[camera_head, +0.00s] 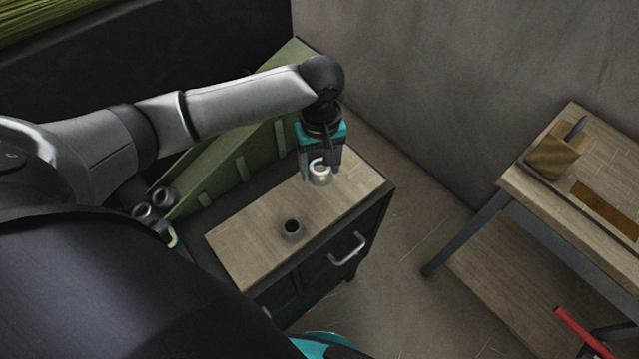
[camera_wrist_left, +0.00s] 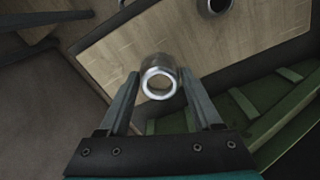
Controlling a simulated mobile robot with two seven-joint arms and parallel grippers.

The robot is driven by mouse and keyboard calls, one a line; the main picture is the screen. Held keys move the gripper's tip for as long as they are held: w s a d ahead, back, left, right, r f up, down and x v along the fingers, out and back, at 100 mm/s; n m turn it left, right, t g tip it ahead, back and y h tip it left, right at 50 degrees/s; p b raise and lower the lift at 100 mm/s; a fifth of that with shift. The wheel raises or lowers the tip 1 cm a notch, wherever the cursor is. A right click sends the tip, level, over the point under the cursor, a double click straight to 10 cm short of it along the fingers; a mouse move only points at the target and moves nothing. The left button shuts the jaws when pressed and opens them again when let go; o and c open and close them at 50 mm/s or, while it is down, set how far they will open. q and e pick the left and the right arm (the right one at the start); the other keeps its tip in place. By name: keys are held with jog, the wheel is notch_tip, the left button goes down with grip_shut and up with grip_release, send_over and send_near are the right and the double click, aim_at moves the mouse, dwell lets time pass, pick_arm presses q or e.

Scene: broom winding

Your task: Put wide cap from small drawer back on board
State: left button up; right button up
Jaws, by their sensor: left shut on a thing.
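A pale metallic ring-shaped cap (camera_head: 320,176), which I take for the wide cap, is between the fingers of my left gripper (camera_head: 320,163). The left wrist view shows the cap (camera_wrist_left: 159,82) end-on, its bright rim round an open bore, with a finger on each side. The gripper is shut on it, over the far part of the pale wooden board (camera_head: 245,240) on the dark cabinet. I cannot tell whether the cap touches the board. A darker, hollow cap (camera_head: 291,230) stands on the board's near part. My right gripper is out of view.
The dark cabinet has a metal handle (camera_head: 347,249) on its front. A green slatted rack (camera_head: 235,165) runs along its left side. Several grey rings (camera_head: 150,207) sit further left. A wooden table (camera_head: 545,195) with a wooden block (camera_head: 556,152) stands right, across open floor.

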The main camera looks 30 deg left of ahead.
aim_at(320, 192)
pick_arm(q)
notch_tip(320, 192, down, 6)
jog(key=shift+f+b, duration=0.15)
jog(key=shift+b, duration=0.6)
jog(key=o, duration=1.3)
notch_tip(320, 192, up, 12)
jog(key=p, duration=0.3)
